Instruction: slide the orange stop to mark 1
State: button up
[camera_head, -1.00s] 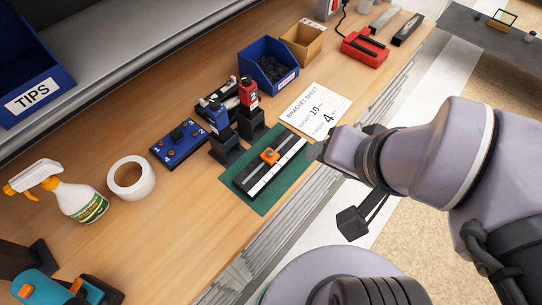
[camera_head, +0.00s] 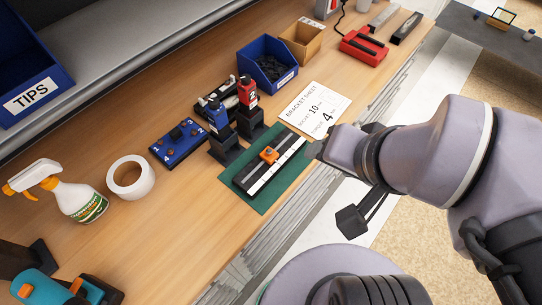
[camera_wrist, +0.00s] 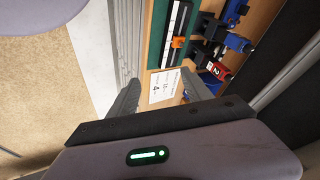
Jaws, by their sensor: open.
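The orange stop (camera_head: 269,155) sits on a dark rail (camera_head: 254,180) with a white marked strip, lying on a green mat (camera_head: 295,173) at the bench's front edge. The stop is near the rail's middle. In the wrist view the orange stop (camera_wrist: 177,42) and the rail (camera_wrist: 172,30) show at the top, beyond my fingers. The mark numbers are too small to read. My gripper (camera_wrist: 160,103) is open and empty, with its two fingers well apart. In the head view the arm's end is right of the rail, apart from it; the fingertips are mostly hidden there.
Behind the rail stand blue (camera_head: 219,118) and red (camera_head: 247,92) tools in dark holders. A bracket sheet (camera_head: 314,108) lies flat beyond the mat. A blue bin (camera_head: 267,63) stands farther back.

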aim_at(276, 150)
jog(key=shift+c, duration=0.2)
